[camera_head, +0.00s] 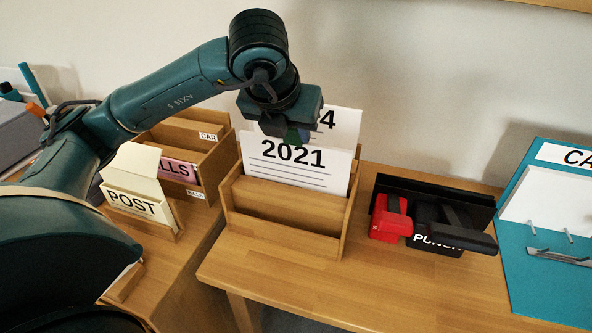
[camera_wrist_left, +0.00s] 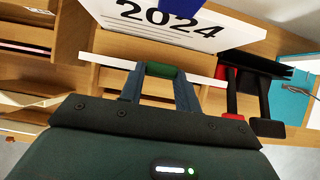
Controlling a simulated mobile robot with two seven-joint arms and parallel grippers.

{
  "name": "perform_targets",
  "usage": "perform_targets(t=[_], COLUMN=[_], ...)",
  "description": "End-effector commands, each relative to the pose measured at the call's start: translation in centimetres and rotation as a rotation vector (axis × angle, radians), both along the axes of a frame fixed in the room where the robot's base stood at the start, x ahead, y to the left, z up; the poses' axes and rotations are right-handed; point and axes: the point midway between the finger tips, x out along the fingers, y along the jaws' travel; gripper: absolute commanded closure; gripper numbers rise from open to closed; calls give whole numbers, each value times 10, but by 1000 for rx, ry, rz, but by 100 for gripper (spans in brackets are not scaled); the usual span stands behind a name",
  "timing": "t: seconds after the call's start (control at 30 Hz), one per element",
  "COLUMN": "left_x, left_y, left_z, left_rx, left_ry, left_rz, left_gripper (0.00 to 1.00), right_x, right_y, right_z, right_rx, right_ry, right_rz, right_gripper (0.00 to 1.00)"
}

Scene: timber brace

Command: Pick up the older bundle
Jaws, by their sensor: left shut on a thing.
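The older bundle, marked 2021 (camera_head: 288,172), is a white stack of sheets standing upright in a wooden rack (camera_head: 282,242). Its lower edge is hidden behind a wooden divider of the rack. My left gripper (camera_head: 297,138) is shut on its top edge, at a green clip (camera_wrist_left: 164,70). In the left wrist view the 2021 bundle shows edge-on as a white strip (camera_wrist_left: 208,80). The newer bundle, marked 2024 (camera_wrist_left: 140,18), stands behind it with a blue clip; in the head view it is partly covered (camera_head: 343,122). My right gripper is not in view.
To the left stand a POST box (camera_head: 138,205) and a wooden sorter (camera_head: 218,165) with CAR and BILLS labels. To the right are a black holder with a red tool (camera_head: 390,222) and a black punch (camera_head: 455,230), then a blue board (camera_head: 540,275). The front table strip is clear.

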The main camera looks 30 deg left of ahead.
Motion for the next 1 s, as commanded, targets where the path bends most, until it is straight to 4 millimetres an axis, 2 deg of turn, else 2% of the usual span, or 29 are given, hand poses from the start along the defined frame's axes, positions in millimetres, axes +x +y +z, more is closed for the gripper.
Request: perform_targets(t=[0.03,0.27,0.57,1.0], left_x=[0,0,0,0], left_y=[0,0,0,0], left_z=[0,0,2,15], left_rx=[0,0,-1,0], left_ry=[0,1,-1,-1], left_rz=[0,0,-1,0], left_gripper=[82,100,100,100], right_x=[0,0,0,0], right_y=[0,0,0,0], right_z=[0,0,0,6], right_rx=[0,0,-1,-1], right_ry=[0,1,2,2], right_rz=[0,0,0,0], right_gripper=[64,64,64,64])
